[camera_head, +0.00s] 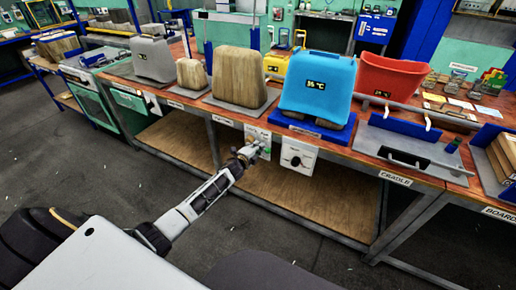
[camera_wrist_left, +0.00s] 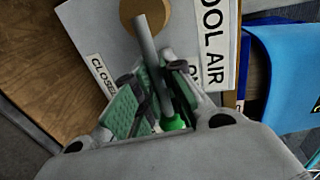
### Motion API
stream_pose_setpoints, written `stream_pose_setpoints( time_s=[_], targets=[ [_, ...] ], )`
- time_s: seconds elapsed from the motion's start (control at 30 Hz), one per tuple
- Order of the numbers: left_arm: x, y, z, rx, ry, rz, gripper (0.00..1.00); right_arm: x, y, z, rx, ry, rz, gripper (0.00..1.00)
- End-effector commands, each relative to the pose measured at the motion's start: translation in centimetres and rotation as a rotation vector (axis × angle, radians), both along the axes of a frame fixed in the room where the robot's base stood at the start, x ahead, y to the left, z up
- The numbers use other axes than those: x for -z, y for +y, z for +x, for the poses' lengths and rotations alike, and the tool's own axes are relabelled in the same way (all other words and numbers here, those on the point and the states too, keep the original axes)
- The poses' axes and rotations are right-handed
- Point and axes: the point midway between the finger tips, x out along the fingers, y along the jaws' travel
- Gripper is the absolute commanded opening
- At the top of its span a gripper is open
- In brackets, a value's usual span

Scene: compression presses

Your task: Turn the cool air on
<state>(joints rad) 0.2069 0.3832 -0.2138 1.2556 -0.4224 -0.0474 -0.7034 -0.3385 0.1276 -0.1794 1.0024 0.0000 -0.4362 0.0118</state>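A grey valve lever (camera_wrist_left: 146,40) with a green end (camera_wrist_left: 173,123) runs out from the panel. My left gripper (camera_head: 254,153) is at the panel; in the wrist view its green-padded fingers (camera_wrist_left: 152,78) stand apart on either side of the lever. Whether they touch it is unclear. My right gripper is not in view.
A blue canister (camera_head: 318,82) reading 55 °C stands above, near a wooden block (camera_head: 239,75) and a red bin (camera_head: 391,77). A white box with a black knob (camera_head: 295,156) hangs right of my gripper. The floor in front is clear.

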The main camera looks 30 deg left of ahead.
Motion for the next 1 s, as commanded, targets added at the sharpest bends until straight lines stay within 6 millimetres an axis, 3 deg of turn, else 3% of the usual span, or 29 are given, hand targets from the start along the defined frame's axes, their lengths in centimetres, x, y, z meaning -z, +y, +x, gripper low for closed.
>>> stream_pose_setpoints(
  time_s=[0.03, 0.13, 0.63, 1.0],
  targets=[
    [-0.2, 0.1, 0.1, -0.001, -0.003, 0.001, 0.20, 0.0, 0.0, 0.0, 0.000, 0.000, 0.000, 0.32],
    [-0.2, 0.1, 0.1, -0.001, -0.002, 0.002, 0.32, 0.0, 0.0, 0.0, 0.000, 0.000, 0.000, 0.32],
    [-0.1, 0.0, -0.3, 0.002, 0.000, 0.004, 0.32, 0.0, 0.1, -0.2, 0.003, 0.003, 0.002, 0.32],
    [-0.5, 0.1, -2.4, 0.002, 0.000, 0.005, 0.32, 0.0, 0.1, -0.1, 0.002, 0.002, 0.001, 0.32]
  ],
)
